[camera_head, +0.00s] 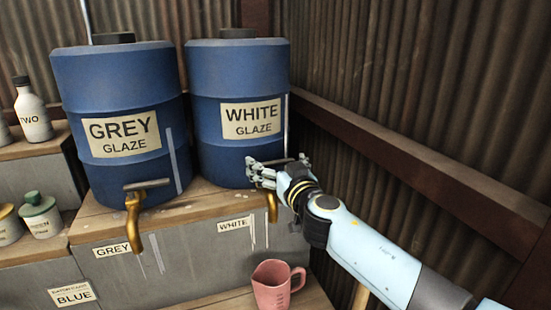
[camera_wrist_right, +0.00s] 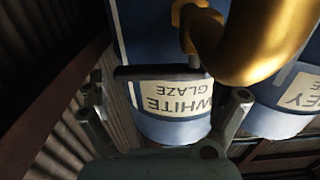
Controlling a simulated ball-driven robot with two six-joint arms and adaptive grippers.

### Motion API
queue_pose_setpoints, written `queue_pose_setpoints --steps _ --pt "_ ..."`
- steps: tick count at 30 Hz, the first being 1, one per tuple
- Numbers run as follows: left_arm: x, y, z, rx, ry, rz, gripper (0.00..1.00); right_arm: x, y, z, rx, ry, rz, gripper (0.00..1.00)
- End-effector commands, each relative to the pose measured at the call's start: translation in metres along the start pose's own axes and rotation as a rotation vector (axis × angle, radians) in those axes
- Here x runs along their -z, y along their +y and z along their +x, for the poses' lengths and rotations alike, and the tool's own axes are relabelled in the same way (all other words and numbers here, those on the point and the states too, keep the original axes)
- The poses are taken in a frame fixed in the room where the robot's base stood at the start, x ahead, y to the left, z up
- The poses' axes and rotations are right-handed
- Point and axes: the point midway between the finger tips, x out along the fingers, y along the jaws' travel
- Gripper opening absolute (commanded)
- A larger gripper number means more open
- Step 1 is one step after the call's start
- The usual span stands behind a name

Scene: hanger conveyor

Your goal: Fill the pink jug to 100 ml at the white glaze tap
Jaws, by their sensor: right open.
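The pink jug (camera_head: 272,291) stands upright on the lower ledge, below the white glaze tap (camera_head: 272,206). Its fill level cannot be made out, and no stream shows under the spout. The blue WHITE GLAZE barrel (camera_head: 236,85) stands behind the tap. My right gripper (camera_head: 262,170) is open at the tap's handle and hides part of it. In the right wrist view, upside down, the brass tap (camera_wrist_right: 258,45) and its dark bar handle (camera_wrist_right: 155,73) show close to the open right gripper (camera_wrist_right: 166,104). Whether the fingers touch the handle is unclear. My left gripper is out of view.
The GREY GLAZE barrel (camera_head: 118,100) and its brass grey glaze tap (camera_head: 134,215) stand to the left. Bottles and jars (camera_head: 40,215) are on the far-left shelves. A corrugated wall with a wooden rail (camera_head: 400,160) bounds the right side.

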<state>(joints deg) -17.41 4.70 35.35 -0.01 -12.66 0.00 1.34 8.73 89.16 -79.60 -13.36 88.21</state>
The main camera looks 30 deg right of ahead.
Motion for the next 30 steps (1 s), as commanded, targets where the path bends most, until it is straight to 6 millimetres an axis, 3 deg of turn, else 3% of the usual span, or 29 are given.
queue_pose_setpoints --steps 2,5,13,27,30 --pt "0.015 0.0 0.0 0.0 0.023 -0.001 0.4 0.0 0.0 0.008 -0.001 0.0 0.0 1.0" --pt "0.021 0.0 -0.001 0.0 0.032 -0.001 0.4 -0.001 0.0 0.012 -0.001 -0.001 0.0 1.0" --pt "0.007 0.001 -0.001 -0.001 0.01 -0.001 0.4 -0.001 0.0 0.013 0.0 -0.001 0.001 0.99" --pt "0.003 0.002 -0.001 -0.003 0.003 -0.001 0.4 -0.001 0.0 0.013 0.0 -0.001 0.001 0.37" --pt "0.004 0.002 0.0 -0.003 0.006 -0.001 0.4 -0.001 0.0 0.013 -0.001 -0.001 0.001 0.3"
